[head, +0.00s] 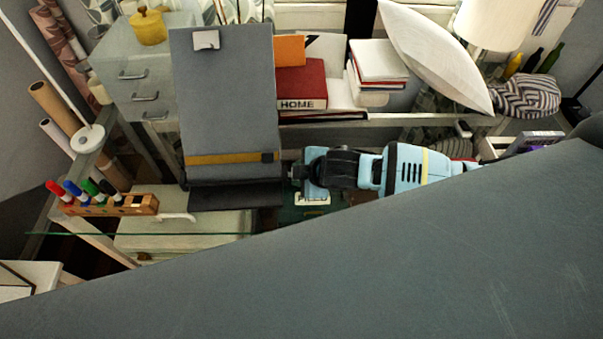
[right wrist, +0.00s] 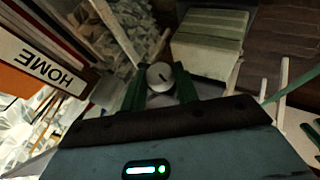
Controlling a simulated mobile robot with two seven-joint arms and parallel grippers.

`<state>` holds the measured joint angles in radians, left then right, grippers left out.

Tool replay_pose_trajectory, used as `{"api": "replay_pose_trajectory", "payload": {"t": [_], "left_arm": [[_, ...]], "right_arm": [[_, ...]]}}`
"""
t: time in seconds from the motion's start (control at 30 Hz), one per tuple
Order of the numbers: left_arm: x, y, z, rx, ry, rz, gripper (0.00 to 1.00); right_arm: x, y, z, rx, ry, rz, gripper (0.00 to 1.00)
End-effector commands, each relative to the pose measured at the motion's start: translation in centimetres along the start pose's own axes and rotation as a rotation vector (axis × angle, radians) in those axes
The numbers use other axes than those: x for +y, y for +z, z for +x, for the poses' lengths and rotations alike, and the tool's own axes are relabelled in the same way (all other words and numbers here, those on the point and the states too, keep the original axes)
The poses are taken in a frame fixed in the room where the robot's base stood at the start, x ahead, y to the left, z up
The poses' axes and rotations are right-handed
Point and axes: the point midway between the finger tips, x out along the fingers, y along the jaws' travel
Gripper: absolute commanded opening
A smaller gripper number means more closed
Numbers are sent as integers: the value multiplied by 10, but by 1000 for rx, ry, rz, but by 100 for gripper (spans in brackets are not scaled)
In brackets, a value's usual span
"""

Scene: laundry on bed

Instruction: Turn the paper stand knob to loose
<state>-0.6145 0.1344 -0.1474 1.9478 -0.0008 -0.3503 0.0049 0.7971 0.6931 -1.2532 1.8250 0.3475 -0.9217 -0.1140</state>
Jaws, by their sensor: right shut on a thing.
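The grey paper stand (head: 225,95) stands upright left of centre in the head view, with a clip at its top and an ochre band low down. My right arm comes in from the right, and my right gripper (head: 294,172) is at the stand's lower right side. In the right wrist view, a round silver knob (right wrist: 160,75) with a dark line on its face sits between the green fingers of the right gripper (right wrist: 160,88). The gripper is shut on the knob. The head view does not clearly show the knob. My left gripper is not in view.
A red book (head: 302,84) marked HOME and other books stand behind my right arm. A wooden marker holder (head: 110,205) is at the left, near a glass edge. A white pillow (head: 430,55) leans at the back right. A large grey surface covers the lower right.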

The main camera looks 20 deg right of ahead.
Motion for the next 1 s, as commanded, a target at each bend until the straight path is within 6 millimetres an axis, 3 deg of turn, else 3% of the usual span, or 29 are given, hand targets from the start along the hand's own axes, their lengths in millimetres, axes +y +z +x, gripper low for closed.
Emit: {"api": "replay_pose_trajectory", "payload": {"t": [0.5,1.0], "left_arm": [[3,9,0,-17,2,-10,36],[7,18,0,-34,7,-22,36]], "right_arm": [[-10,2,4,30,346,-146,7],[-11,2,4,42,498,-214,7]]}}
